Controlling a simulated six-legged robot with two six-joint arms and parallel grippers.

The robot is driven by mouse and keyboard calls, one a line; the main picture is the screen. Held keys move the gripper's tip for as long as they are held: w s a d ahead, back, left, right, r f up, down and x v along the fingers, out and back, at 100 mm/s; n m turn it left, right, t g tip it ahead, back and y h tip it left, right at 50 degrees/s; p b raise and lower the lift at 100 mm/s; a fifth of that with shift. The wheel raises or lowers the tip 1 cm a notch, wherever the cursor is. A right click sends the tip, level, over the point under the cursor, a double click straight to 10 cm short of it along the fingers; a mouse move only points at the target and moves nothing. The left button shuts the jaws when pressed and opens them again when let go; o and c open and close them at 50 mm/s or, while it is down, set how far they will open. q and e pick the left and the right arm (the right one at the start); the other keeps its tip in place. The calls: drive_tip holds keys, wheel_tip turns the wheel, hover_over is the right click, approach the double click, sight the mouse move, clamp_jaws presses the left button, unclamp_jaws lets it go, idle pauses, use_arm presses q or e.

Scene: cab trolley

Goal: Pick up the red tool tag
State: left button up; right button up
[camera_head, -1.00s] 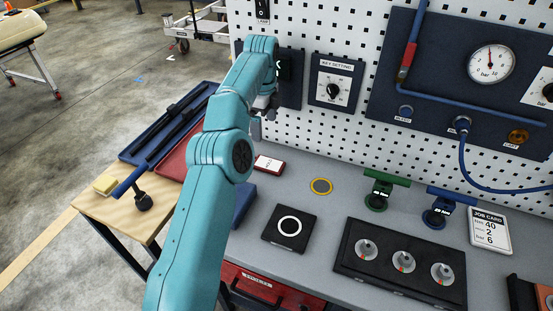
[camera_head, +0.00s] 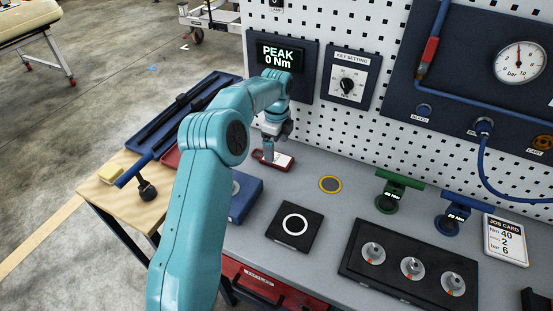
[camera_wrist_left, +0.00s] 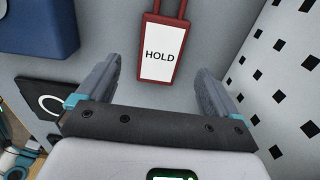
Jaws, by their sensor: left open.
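The red tool tag (camera_head: 281,162) lies on the grey bench near the pegboard, with a white label on its face. In the left wrist view the tag (camera_wrist_left: 158,52) shows its red rim, a red loop at the top and the word HOLD. My left gripper (camera_head: 267,154) is above the tag and covers part of it in the head view. In the left wrist view its two fingers (camera_wrist_left: 154,88) are spread, one on each side of the tag's lower end, with nothing between them gripped. My right gripper is not in view.
A blue box (camera_head: 245,198) stands close to the tag. A black pad with a white ring (camera_head: 294,226) and a yellow-rimmed disc (camera_head: 330,184) lie to the right. The pegboard (camera_head: 330,125) rises behind. Green (camera_head: 388,200) and blue (camera_head: 452,222) T-handle tools stand further right.

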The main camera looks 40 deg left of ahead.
sight(276, 158)
use_arm(q)
drive_tip(key=f, duration=0.2)
drive_tip(key=f+p, duration=0.1)
drive_tip(key=f, duration=0.1)
drive_tip(key=shift+s+a+f, duration=0.1)
drive_tip(key=shift+a, duration=0.15)
drive_tip(key=shift+d+f, duration=0.15)
drive_tip(key=shift+f, duration=0.05)
drive_tip(key=c, duration=1.2)
